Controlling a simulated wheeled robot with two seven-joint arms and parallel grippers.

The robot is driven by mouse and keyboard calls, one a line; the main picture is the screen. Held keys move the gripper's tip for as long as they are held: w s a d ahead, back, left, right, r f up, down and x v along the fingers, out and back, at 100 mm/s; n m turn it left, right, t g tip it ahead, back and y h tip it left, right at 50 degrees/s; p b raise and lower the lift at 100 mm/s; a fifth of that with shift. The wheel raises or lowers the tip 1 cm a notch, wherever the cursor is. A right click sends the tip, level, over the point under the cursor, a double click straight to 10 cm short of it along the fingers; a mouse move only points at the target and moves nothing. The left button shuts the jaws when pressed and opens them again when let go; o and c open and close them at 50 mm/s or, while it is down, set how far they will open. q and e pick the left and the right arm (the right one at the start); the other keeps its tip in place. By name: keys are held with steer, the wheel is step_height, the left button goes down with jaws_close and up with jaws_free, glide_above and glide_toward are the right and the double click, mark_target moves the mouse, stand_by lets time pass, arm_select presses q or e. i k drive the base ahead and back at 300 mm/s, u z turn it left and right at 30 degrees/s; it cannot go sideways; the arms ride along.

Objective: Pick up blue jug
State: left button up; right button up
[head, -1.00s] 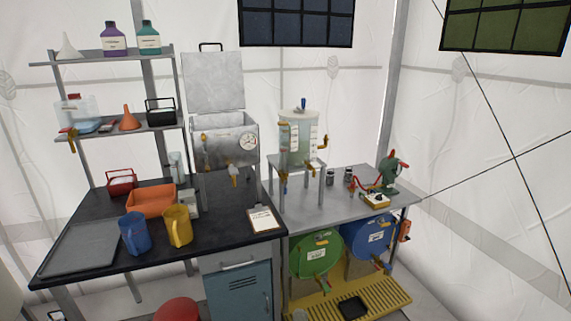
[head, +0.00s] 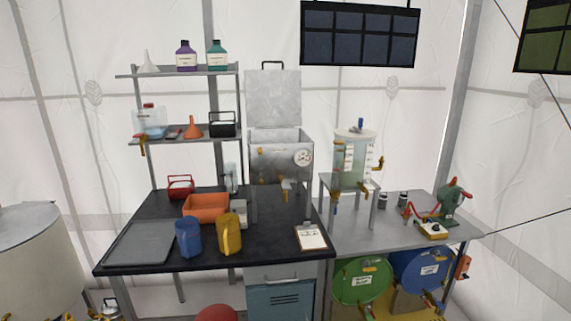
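The blue jug (head: 188,239) stands upright on the black bench top (head: 265,222), near its front edge. A yellow jug (head: 229,235) stands close to its right. A grey tray (head: 142,244) lies to its left. An orange bin (head: 205,207) sits just behind the two jugs. Neither of my grippers is in view.
A clipboard (head: 311,237) lies at the bench's front right. A red stool top (head: 217,314) is below the bench front. A large pale drum (head: 38,262) stands at the left. A grey table (head: 385,235) with a clear tank (head: 354,160) adjoins on the right.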

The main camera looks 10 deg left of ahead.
mark_target(187, 227)
steer(key=z, duration=0.6)
steer(key=k, duration=0.65)
steer(key=z, duration=0.6)
steer(key=i, duration=1.5)
steer(key=u, duration=1.35)
steer(key=i, duration=0.45)
steer(key=u, duration=0.45)
